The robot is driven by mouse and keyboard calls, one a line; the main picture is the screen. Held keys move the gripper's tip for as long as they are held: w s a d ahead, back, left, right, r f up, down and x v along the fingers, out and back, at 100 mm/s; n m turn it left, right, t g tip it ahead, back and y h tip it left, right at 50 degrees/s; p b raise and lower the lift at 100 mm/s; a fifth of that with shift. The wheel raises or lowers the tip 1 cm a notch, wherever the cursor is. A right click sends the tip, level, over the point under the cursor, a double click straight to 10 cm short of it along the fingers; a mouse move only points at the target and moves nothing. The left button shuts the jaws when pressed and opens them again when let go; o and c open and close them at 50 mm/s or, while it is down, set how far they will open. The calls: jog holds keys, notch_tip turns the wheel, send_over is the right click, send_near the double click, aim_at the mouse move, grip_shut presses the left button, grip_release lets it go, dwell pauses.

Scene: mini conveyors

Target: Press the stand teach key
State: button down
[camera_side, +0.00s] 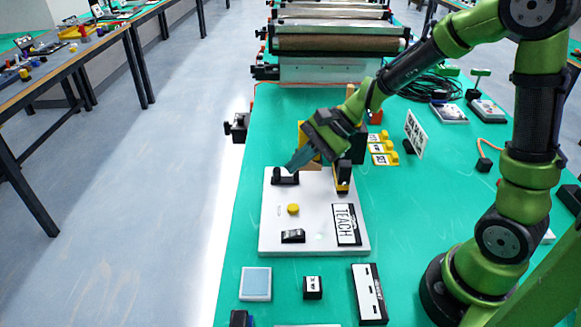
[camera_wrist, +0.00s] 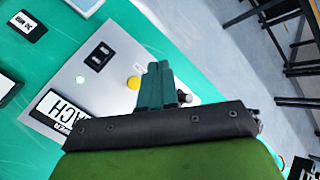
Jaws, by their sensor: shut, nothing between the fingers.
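A white stand plate (camera_side: 272,235) lies on the green table, with a label reading TEACH (camera_side: 346,224) on its right side. A round yellow button (camera_side: 293,209) sits near its middle, and a black rocker switch (camera_side: 293,236) sits near its front edge. A black fitting (camera_side: 285,177) stands at its back left. My gripper (camera_side: 292,167) is shut and empty, tilted down above the back of the plate near that fitting.
Several yellow labelled blocks (camera_side: 382,148) and a white sign (camera_side: 415,133) stand right of the plate. A blue-grey pad (camera_side: 256,283), a small black block (camera_side: 313,288) and a black-and-white panel (camera_side: 369,293) lie in front. A roller conveyor (camera_side: 330,70) is behind.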

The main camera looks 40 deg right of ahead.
aim_at(297, 206)
jog(key=shift+f, duration=0.1)
jog(key=shift+f, duration=4.35)
jog(key=shift+f, duration=0.4)
jog(key=shift+f, duration=0.4)
jog(key=shift+r, duration=0.85)
